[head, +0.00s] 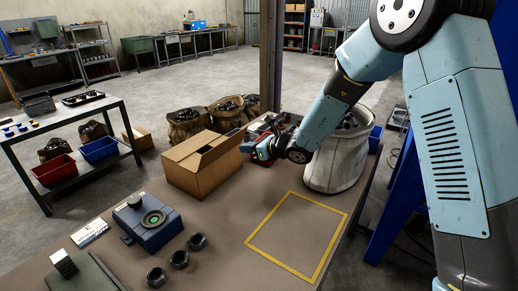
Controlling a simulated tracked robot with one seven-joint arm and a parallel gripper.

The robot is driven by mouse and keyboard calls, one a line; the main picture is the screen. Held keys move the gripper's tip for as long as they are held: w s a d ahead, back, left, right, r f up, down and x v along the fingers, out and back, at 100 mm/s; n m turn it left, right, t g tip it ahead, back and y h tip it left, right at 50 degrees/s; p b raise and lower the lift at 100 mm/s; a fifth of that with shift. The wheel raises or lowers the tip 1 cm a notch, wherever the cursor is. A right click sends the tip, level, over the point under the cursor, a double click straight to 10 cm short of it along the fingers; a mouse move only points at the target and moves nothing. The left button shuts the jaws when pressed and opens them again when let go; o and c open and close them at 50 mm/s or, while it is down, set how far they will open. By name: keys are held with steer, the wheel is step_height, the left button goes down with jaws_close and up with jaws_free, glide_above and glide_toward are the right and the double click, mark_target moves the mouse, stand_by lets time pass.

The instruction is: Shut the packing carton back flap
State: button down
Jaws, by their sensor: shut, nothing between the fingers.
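The packing carton (196,169) is a brown cardboard box on the brown table, left of the centre in the head view. Its top is partly open, with a dark gap along the upper right and a flap (222,150) standing up at the right side. A lighter flap lies fairly flat over its left part. I cannot tell for sure which flap is the back one. My gripper (250,151) is at the end of my arm, just right of the carton's upper right edge. It is shut and empty. I cannot tell whether it touches the flap.
A whitish sack or drum (335,160) stands right of my gripper. A yellow square outline (298,236) marks clear table in front. A blue-grey device (148,222) and several dark nuts (180,259) lie at the left front. A dark post (270,60) rises behind.

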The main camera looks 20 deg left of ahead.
mark_target(228, 141)
steer(key=shift+w+a+r, duration=0.2)
steer(key=shift+a+r, duration=0.05)
steer(key=shift+a, duration=0.5)
steer(key=shift+w+a+r, duration=0.2)
steer(key=shift+a, duration=0.5)
steer(key=shift+w+a+r, duration=0.2)
steer(key=shift+a+r, duration=0.05)
steer(key=shift+a, duration=0.5)
steer(key=shift+d, duration=0.2)
steer(key=shift+a+r, duration=0.1)
steer(key=shift+a, duration=0.15)
